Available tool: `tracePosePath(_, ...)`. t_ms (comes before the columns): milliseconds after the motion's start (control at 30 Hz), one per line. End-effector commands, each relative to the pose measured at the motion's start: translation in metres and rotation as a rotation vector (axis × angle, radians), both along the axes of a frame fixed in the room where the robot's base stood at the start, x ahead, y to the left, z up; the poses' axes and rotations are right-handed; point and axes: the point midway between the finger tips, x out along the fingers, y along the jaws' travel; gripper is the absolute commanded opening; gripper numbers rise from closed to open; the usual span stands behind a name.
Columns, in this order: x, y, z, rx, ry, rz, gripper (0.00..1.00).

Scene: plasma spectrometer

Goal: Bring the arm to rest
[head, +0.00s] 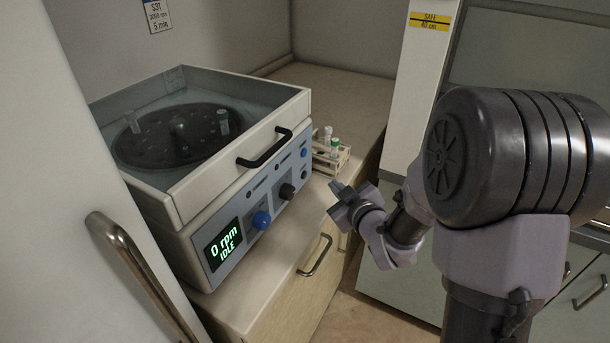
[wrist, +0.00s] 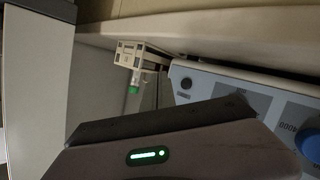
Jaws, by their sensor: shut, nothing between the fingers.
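My gripper (head: 341,191) is at the end of my arm in the head view, in front of the centrifuge's right end and above the counter's front edge. It is shut with nothing in it. In the wrist view my gripper's dark body (wrist: 165,140) with a green light fills the lower middle; its fingertips cannot be made out there. My arm reaches in from the right in the head view and is bent, with the gripper pointing left toward the bench.
A centrifuge (head: 215,210) reading "0 rpm IDLE" stands on the counter (head: 345,100), with tubes in its rotor (head: 180,135). A small tube rack (head: 328,160) stands right of it and shows in the wrist view (wrist: 130,55). A cabinet handle (head: 135,265) juts out at left.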

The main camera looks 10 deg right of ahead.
Motion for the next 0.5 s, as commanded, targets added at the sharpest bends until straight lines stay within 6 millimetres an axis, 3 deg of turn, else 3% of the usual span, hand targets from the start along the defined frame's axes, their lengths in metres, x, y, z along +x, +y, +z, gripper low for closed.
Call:
tracePosePath(167, 0.000, 0.000, 0.001, 0.001, 0.001, -0.003, 0.00)
tracePosePath(300, -0.016, -0.015, 0.032, 0.055, 0.086, -0.130, 0.00)
tracePosePath(367, -0.041, -0.024, 0.053, 0.124, 0.173, -0.240, 0.00)
tracePosePath(467, -0.110, -0.025, 0.079, 0.296, 0.353, -0.422, 0.00)
tracePosePath(500, -0.142, -0.019, 0.084, 0.373, 0.429, -0.478, 0.00)
